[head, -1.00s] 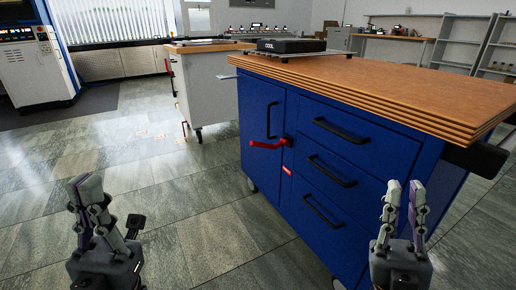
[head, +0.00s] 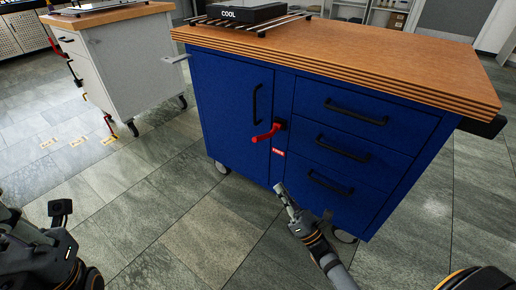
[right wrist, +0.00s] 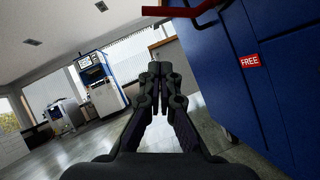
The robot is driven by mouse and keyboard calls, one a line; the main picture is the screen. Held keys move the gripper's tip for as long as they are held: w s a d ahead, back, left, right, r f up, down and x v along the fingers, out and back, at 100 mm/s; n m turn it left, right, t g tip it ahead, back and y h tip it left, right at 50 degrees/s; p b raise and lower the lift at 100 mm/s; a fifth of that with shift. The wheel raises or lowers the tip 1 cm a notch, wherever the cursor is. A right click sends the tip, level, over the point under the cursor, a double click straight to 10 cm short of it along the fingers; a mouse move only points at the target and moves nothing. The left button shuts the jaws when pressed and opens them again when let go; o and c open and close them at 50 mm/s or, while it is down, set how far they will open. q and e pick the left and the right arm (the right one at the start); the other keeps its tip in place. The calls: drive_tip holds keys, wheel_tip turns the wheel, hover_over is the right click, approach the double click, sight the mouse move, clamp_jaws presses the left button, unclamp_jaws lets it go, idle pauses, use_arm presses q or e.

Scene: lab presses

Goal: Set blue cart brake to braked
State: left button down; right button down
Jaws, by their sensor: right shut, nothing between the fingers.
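The blue cart (head: 232,105) stands in front of me with a wooden top. Its red brake lever (head: 266,134) sticks out from a black pivot on the front, pointing left and slightly down. A small red label (head: 278,152) is below it; in the right wrist view this label reads FREE (right wrist: 250,62). The lever also crosses the top of the right wrist view (right wrist: 180,9). My right gripper (head: 282,190) is shut and empty, below the lever and apart from it. My left arm's wrist (head: 35,255) is at the lower left edge; its fingers are not clearly visible.
Black drawer handles (head: 343,147) stick out to the right of the lever, and a door handle (head: 256,103) is above left. A device marked COOL (head: 240,14) sits on the top. A white cart (head: 120,65) stands at left.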

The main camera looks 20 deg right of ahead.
drive_tip(key=d+r+b+x, duration=0.1)
drive_tip(key=x, duration=0.5)
drive_tip(key=r+b+x, duration=0.1)
drive_tip(key=x, duration=0.5)
drive_tip(key=shift+d+r, duration=0.25)
drive_tip(key=shift+r, duration=0.1)
drive_tip(key=shift+r, duration=0.1)
